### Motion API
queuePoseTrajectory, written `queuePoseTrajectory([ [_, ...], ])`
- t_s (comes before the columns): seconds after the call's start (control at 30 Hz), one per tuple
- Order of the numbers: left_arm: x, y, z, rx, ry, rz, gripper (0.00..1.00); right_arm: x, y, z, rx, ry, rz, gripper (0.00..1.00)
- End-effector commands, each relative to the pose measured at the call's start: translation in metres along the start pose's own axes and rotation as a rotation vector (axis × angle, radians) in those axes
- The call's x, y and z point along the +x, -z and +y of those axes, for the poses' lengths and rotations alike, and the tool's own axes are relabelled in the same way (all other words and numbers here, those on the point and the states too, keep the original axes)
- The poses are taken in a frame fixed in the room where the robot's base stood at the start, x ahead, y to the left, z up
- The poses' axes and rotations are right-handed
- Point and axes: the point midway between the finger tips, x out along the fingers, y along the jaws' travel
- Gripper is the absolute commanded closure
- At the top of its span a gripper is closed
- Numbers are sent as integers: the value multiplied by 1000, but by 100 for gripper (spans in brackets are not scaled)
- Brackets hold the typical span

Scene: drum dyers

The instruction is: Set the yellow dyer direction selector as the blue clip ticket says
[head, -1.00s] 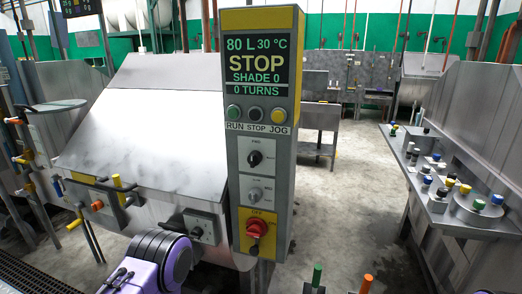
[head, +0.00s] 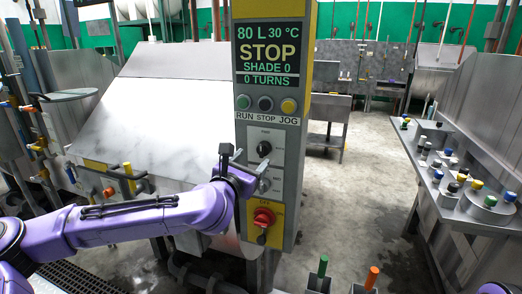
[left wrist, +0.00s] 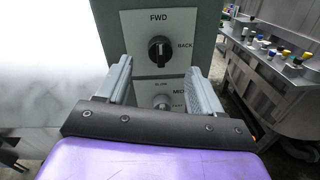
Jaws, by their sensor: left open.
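The yellow-edged control panel (head: 306,110) stands in the middle of the head view. Its direction selector (head: 264,148) is a black knob; in the left wrist view the knob (left wrist: 160,48) sits under FWD, with BACK to its right. Its bar looks about upright. My left gripper (head: 243,164) is open and empty, just in front of the panel at the selector's lower left. In the left wrist view the gripper's fingers (left wrist: 160,70) stand either side of and below the knob, apart from it. I cannot make out a blue clip ticket.
A grey speed knob (left wrist: 162,101) is below the selector. A red switch (head: 263,217) on a yellow plate is lower. RUN, STOP and JOG buttons (head: 265,103) are above. A bench with coloured knobs (head: 462,200) stands right; open floor (head: 365,190) lies between.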

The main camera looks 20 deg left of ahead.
Motion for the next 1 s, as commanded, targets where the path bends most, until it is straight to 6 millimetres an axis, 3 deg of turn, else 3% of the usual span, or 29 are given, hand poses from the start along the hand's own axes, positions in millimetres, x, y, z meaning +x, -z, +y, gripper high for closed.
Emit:
queuePoseTrajectory([
  [0.1,28,-4,0,1,0,4,34,-15,6,1,0,0,0,57],
  [0.3,62,-2,-1,3,2,3,34,-26,11,2,0,0,0,57],
  [0.67,71,1,-1,4,2,2,34,-26,11,2,0,0,0,57],
  [0.83,71,1,-1,4,2,2,89,-26,11,2,0,0,0,57],
  [1.0,71,1,-1,7,2,2,90,-26,11,2,0,0,0,57],
])
